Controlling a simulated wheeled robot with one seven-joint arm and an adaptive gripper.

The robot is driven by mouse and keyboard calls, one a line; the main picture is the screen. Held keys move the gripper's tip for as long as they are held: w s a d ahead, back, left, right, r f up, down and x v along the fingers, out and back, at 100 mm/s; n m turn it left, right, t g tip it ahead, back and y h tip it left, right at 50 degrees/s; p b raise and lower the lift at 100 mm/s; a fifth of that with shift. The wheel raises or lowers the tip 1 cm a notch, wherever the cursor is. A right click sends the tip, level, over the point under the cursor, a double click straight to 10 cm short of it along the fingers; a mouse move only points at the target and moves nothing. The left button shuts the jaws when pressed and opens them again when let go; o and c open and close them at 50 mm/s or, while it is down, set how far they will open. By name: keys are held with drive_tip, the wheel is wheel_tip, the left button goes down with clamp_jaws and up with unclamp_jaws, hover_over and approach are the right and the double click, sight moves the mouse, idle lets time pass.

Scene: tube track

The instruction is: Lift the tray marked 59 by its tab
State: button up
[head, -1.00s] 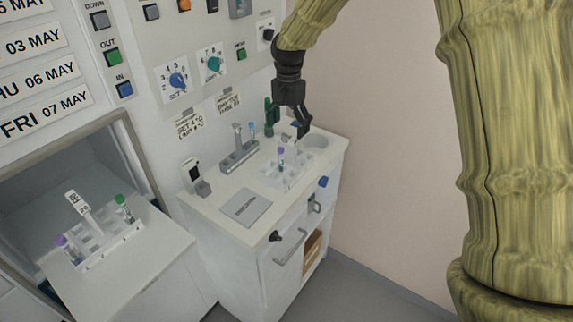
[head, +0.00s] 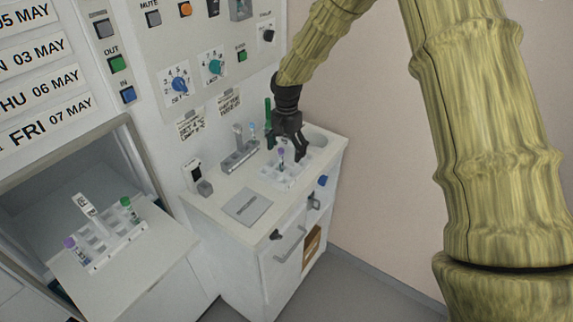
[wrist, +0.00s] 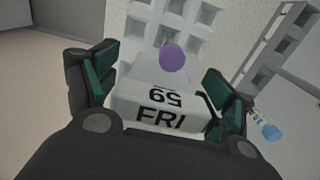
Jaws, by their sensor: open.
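The white tray (head: 278,178) stands on the white counter, with a purple-capped tube in it. Its upright tab reads 59 and FRI in the wrist view (wrist: 160,105). My gripper (head: 288,148) is low over the tray in the head view. In the wrist view my open gripper (wrist: 160,88) has one teal-padded finger on each side of the tab, with gaps showing. The purple cap (wrist: 172,56) is just beyond the tab. In the head view my gripper hides the tab.
A grey rack (head: 238,156) with a blue-capped tube stands left of the tray; it also shows in the wrist view (wrist: 272,48). A basin (head: 324,139) is at the back right. A second white tabbed tray (head: 112,247) stands at the hatch. A grey plate (head: 247,207) lies in front.

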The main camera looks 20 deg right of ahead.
drive_tip(key=shift+f, duration=0.1)
drive_tip(key=c, duration=1.2)
drive_tip(key=shift+o, duration=0.2)
drive_tip(key=shift+w+r, duration=0.1)
drive_tip(key=shift+r, duration=0.1)
